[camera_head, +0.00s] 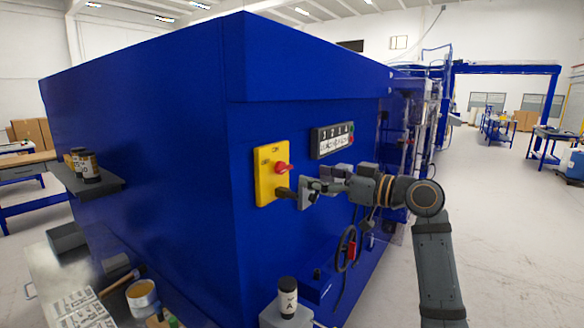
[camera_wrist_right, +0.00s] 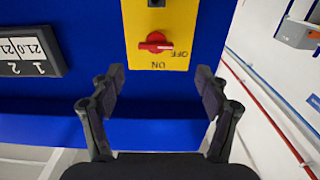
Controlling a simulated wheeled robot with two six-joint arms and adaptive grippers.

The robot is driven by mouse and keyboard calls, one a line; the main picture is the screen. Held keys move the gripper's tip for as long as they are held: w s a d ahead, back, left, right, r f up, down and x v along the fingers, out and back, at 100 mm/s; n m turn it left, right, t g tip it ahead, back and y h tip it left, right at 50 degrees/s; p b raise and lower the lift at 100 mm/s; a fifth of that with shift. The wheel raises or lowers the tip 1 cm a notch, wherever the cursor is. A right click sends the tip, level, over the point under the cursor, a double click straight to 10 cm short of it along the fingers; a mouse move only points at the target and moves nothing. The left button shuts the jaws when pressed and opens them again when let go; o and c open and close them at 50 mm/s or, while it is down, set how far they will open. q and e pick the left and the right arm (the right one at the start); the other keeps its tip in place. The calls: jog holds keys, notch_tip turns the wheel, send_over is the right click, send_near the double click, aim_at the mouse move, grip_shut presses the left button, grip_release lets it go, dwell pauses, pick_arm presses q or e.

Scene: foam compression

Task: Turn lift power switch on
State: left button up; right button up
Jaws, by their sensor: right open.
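The yellow power switch panel (camera_head: 271,174) is on the front face of the blue machine, with a red rotary knob (camera_head: 283,168). The wrist view is upside down and shows the panel (camera_wrist_right: 184,20) with the red knob (camera_wrist_right: 155,43) and its OFF and ON lettering. The knob's handle lies sideways, along the picture's width. My right gripper (camera_head: 300,192) is open and empty, just in front of the panel and slightly below the knob. In the wrist view the right gripper's fingertips (camera_wrist_right: 159,80) are wide apart, and the knob is beyond them, not between them. My left gripper is not in view.
A display box (camera_head: 333,139) with numbers is right of the panel. A shelf with small jars (camera_head: 90,166) is on the machine's left side. Another jar (camera_head: 288,297) stands at the front. Open floor lies to the right.

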aim_at(287, 169)
jog(key=p+x, duration=0.1)
jog(key=x, duration=0.2)
jog(key=p+x, duration=0.1)
jog(key=x, duration=0.2)
jog(key=shift+w+p, duration=0.35)
jog(key=shift+w, duration=0.1)
jog(key=shift+w+a, duration=0.2)
jog(key=shift+a, duration=0.3)
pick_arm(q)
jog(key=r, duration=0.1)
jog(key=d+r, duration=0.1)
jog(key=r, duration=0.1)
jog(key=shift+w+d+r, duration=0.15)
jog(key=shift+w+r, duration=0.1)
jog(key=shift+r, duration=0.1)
pick_arm(e)
jog(key=shift+d+f, duration=0.1)
jog(key=shift+w, duration=0.1)
jog(key=shift+c, duration=0.3)
jog(key=c, duration=1.1)
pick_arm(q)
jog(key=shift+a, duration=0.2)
